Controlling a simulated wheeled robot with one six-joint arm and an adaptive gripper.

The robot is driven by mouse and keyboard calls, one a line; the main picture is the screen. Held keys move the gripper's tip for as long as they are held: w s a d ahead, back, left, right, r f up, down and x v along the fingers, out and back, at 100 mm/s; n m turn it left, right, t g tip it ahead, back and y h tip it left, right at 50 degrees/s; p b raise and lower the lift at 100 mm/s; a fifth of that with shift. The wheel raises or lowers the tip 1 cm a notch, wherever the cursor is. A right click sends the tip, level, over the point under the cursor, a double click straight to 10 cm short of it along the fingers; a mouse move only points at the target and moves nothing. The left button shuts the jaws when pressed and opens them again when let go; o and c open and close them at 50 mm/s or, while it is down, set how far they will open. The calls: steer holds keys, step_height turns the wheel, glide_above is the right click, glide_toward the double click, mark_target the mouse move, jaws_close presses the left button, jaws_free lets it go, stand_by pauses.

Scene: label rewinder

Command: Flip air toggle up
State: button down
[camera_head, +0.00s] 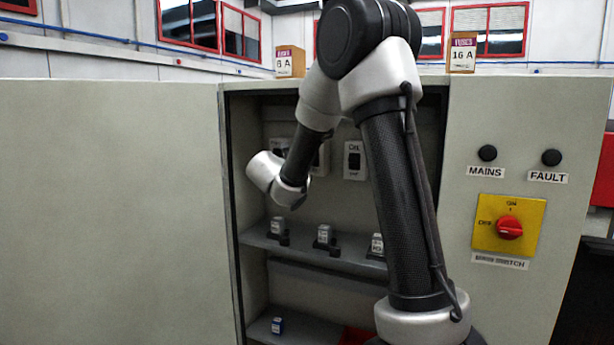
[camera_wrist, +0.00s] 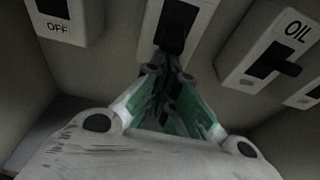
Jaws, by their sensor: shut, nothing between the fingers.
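My gripper (camera_wrist: 170,68) is shut and empty in the wrist view, its green-sided fingers meeting just below a black toggle (camera_wrist: 176,24) on a white switch plate. The fingertips look very close to this toggle; I cannot tell whether they touch. No name shows on this plate, so I cannot confirm it is the air toggle. To its right is a switch marked OIL (camera_wrist: 268,60) with a black lever; it also shows in the head view (camera_head: 355,174). In the head view my gripper is hidden behind my wrist.
Another switch plate marked OFF (camera_wrist: 57,27) stands at the left in the wrist view. Below the switches, a cabinet shelf (camera_head: 300,246) holds several small labelled parts. The cabinet's right panel carries a red rotary switch (camera_head: 509,228). Two fuse boxes (camera_head: 290,61) (camera_head: 462,52) stand on top.

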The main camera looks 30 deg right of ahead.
steer(key=shift+s+a+r+g+y, duration=0.2)
steer(key=shift+r+g+y, duration=0.4)
steer(key=shift+y, duration=0.2)
steer(key=shift+s+a+r+g+y, duration=0.1)
steer(key=shift+a+r+g+y, duration=0.1)
steer(key=shift+r+g+y, duration=0.5)
steer(key=shift+w+r, duration=0.1)
steer(key=shift+r, duration=0.75)
